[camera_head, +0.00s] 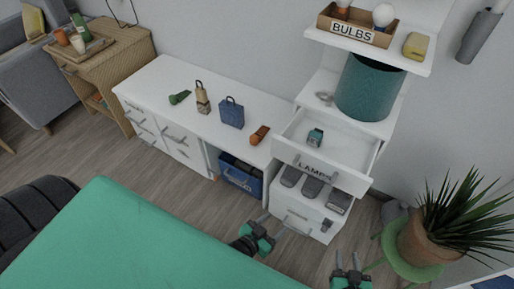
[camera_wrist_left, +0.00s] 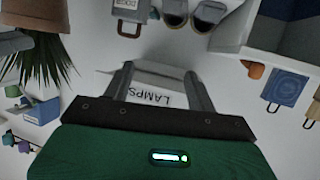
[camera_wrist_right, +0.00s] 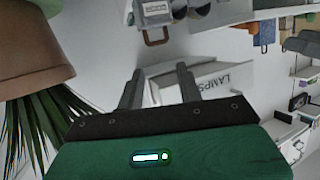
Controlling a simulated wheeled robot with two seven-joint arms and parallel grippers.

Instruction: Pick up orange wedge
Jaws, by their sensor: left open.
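A small orange-brown wedge-like piece (camera_head: 259,134) lies on the white desk top, near its right end and right of the blue bag. An orange piece (camera_wrist_left: 256,71) also shows at the right of the left wrist view. My left gripper (camera_head: 273,223) is open and empty, in front of the shelf desk and well below the wedge in the head view. My right gripper (camera_head: 346,254) is open and empty, farther right, near the plant. In the right wrist view its fingers (camera_wrist_right: 160,70) stand apart with nothing between them.
A pulled-out drawer (camera_head: 347,176) labelled LAMPS holds a small teal item. A blue bag (camera_head: 231,112), a patterned bag (camera_head: 202,101) and a green item (camera_head: 180,97) stand left of the wedge. A blue bin (camera_head: 241,178) sits under the desk. A potted plant (camera_head: 430,243) stands right.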

